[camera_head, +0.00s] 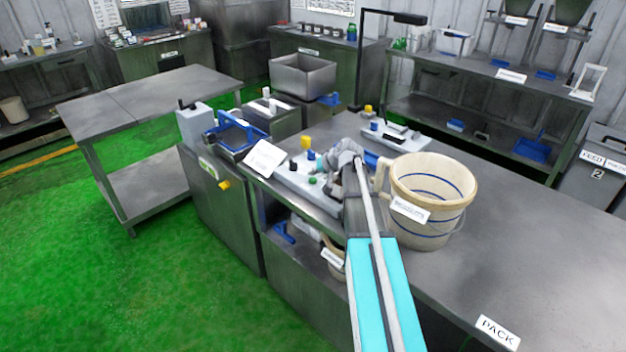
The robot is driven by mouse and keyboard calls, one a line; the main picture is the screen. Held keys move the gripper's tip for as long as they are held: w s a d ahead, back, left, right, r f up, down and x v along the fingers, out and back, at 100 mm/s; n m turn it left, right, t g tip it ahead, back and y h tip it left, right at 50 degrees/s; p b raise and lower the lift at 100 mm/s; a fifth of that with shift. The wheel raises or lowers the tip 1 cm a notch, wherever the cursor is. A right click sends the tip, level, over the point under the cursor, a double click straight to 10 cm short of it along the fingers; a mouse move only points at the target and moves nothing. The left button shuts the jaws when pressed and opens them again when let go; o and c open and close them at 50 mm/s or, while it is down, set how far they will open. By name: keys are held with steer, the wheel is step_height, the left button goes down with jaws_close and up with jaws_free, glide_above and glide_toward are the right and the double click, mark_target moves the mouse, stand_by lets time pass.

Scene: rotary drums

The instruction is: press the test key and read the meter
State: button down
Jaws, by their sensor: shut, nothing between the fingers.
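A light grey control panel (299,179) with several coloured knobs or keys lies on the bench in the middle. A yellow one (305,142), a blue one (311,154) and a green one (312,180) show on or beside it. I cannot tell which is the test key, and no meter face is readable. My arm reaches in from the lower right, and my gripper (331,186) is small, dark and shut over the panel's right part. My wrist hides part of the panel. I cannot tell whether the fingertips touch a key.
A cream bucket (440,210) stands close right of my arm. A white card (265,159) stands at the panel's left. A second small panel (400,137) lies behind. A lamp post (358,60) rises at the back. The bench is clear towards the PACK label (497,332).

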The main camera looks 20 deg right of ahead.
steer(key=shift+f, duration=0.2)
steer(key=shift+f+b, duration=0.2)
steer(key=shift+b, duration=0.2)
steer(key=shift+s+a+f+b, duration=0.25)
steer(key=shift+s+f+b, duration=0.45)
steer(key=shift+b, duration=0.35)
stand_by(1.7)
steer(key=shift+r, duration=0.25)
steer(key=shift+w+d+r+p, duration=0.15)
steer(key=shift+w+p, duration=0.15)
steer(key=shift+p, duration=0.15)
steer(key=shift+w+d, duration=0.1)
steer(key=shift+w, duration=0.15)
steer(key=shift+d+r, duration=0.1)
steer(key=shift+w, duration=0.1)
